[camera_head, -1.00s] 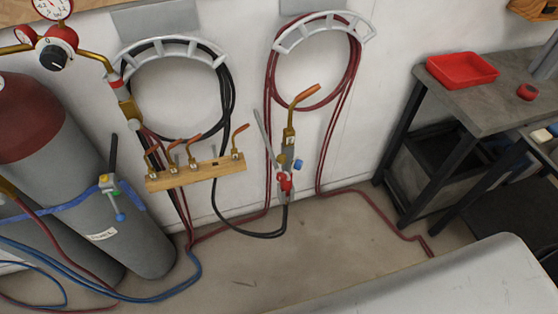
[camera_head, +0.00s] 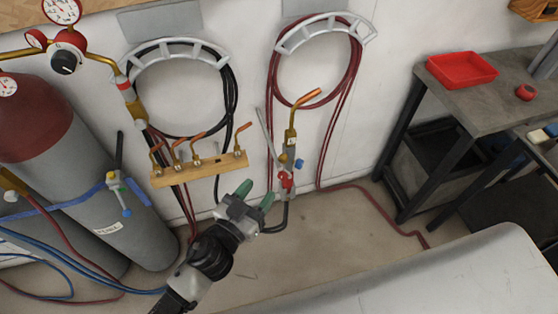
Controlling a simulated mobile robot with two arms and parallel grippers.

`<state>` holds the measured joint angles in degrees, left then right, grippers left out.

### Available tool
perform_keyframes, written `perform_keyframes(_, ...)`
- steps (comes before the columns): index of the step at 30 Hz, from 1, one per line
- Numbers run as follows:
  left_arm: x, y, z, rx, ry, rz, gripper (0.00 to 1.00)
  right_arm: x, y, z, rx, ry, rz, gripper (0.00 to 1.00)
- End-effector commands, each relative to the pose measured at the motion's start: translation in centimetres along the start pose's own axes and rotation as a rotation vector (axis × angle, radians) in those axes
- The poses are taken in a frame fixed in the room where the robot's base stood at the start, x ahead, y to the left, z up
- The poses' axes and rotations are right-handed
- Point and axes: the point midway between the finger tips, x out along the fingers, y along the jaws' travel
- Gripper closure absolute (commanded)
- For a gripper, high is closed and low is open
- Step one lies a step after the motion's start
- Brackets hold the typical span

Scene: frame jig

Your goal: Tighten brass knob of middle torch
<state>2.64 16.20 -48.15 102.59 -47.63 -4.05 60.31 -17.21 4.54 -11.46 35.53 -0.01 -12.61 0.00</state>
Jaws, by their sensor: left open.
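A torch (camera_head: 290,140) with a copper tip, a brass section and red and blue knobs hangs upright by the wall near the picture's middle. The red knob (camera_head: 286,181) and the blue knob (camera_head: 299,163) are at its lower part. My right gripper is not in view.
A wooden rail (camera_head: 200,174) with several copper tips is on the wall left of the torch. Gas cylinders (camera_head: 100,190) stand at left. Hoses hang from two white hangers (camera_head: 325,28). A grey bench (camera_head: 485,95) with a red tray (camera_head: 462,68) is at right.

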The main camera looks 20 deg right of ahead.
Motion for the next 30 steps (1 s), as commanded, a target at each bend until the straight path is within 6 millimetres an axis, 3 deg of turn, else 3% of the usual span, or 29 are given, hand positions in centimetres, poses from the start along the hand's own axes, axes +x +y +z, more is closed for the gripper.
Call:
perform_keyframes(9,6.1,0.0,-0.1,0.0,0.001,-0.002,0.5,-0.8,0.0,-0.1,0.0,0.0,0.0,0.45)
perform_keyframes(15,8.8,-0.1,0.0,0.0,0.0,-0.003,0.5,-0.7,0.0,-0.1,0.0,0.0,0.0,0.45)
perform_keyframes(27,9.7,-0.1,0.0,0.0,-0.001,-0.002,0.5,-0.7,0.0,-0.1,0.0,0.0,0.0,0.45)
perform_keyframes(30,9.6,-0.1,0.1,0.0,-0.001,-0.002,0.63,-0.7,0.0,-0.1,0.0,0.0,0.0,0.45)
